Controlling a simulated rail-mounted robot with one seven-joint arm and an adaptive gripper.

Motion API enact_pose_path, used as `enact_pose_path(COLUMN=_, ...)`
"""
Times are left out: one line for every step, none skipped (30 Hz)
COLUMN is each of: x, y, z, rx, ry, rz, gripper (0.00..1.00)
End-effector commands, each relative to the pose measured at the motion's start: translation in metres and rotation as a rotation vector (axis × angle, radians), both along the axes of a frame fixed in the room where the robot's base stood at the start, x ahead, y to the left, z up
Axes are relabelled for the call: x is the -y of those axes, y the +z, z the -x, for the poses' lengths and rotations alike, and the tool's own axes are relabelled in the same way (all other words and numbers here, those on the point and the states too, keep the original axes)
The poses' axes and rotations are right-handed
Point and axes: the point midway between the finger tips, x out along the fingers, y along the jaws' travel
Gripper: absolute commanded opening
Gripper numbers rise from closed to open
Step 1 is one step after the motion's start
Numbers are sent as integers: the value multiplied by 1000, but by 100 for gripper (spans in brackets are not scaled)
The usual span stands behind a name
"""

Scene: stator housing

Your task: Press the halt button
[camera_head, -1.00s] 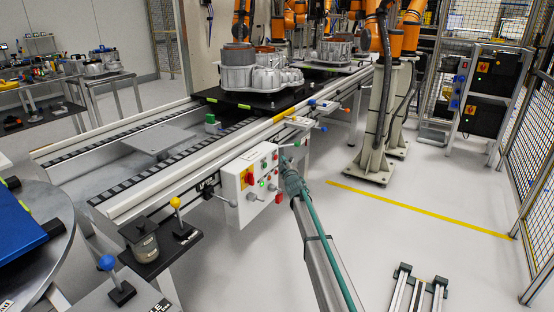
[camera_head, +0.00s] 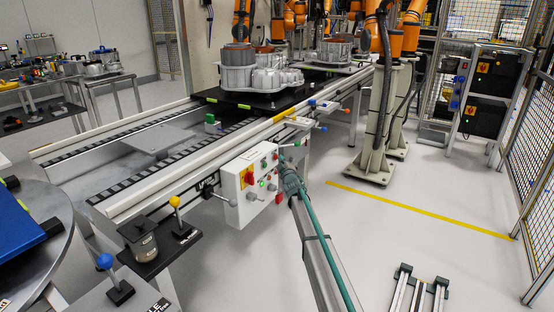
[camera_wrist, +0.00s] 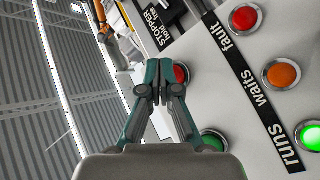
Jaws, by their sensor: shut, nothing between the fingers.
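A white control box (camera_head: 240,196) is fixed to the side of the conveyor in the head view. My gripper (camera_head: 290,168) is at the right side of its front panel. In the wrist view my gripper (camera_wrist: 161,72) is shut and empty. A round red button (camera_wrist: 181,73) sits at its fingertips, partly hidden by the right finger. I cannot tell whether they touch. A green button (camera_wrist: 213,139) lies below, partly behind the gripper. No label reading halt is legible.
Three lamps are labelled fault (camera_wrist: 244,18), waits (camera_wrist: 281,73) and runs (camera_wrist: 309,136); runs glows green. A stopper label (camera_wrist: 150,24) is near the top. A red-and-yellow switch (camera_head: 247,177) is on the box. The floor to the right (camera_head: 420,190) is clear.

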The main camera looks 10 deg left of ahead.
Motion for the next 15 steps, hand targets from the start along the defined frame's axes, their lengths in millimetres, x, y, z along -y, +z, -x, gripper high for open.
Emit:
enact_pose_path(x=-1, y=0, z=0, rx=0, ry=0, rz=0, gripper=0)
enact_pose_path(x=-1, y=0, z=0, rx=0, ry=0, rz=0, gripper=0)
enact_pose_path(x=-1, y=0, z=-1, rx=0, ry=0, rz=0, gripper=0)
enact_pose_path(x=-2, y=-1, z=-1, rx=0, ry=0, rz=0, gripper=0)
enact_pose_path(x=-2, y=0, z=-1, rx=0, ry=0, rz=0, gripper=0)
enact_pose_path(x=-2, y=0, z=-1, rx=0, ry=0, rz=0, gripper=0)
enact_pose_path(x=-3, y=0, z=-1, rx=0, ry=0, rz=0, gripper=0)
enact_pose_path(x=-3, y=0, z=-1, rx=0, ry=0, rz=0, gripper=0)
enact_pose_path(x=-3, y=0, z=-1, rx=0, ry=0, rz=0, gripper=0)
enact_pose_path(x=-4, y=0, z=-2, rx=0, ry=0, rz=0, gripper=0)
enact_pose_path(x=-4, y=0, z=-2, rx=0, ry=0, rz=0, gripper=0)
enact_pose_path(x=-4, y=0, z=-2, rx=0, ry=0, rz=0, gripper=0)
enact_pose_path(x=-5, y=0, z=-2, rx=0, ry=0, rz=0, gripper=0)
enact_pose_path(x=-5, y=0, z=-2, rx=0, ry=0, rz=-1, gripper=0)
enact_pose_path(x=-5, y=0, z=-2, rx=0, ry=0, rz=-1, gripper=0)
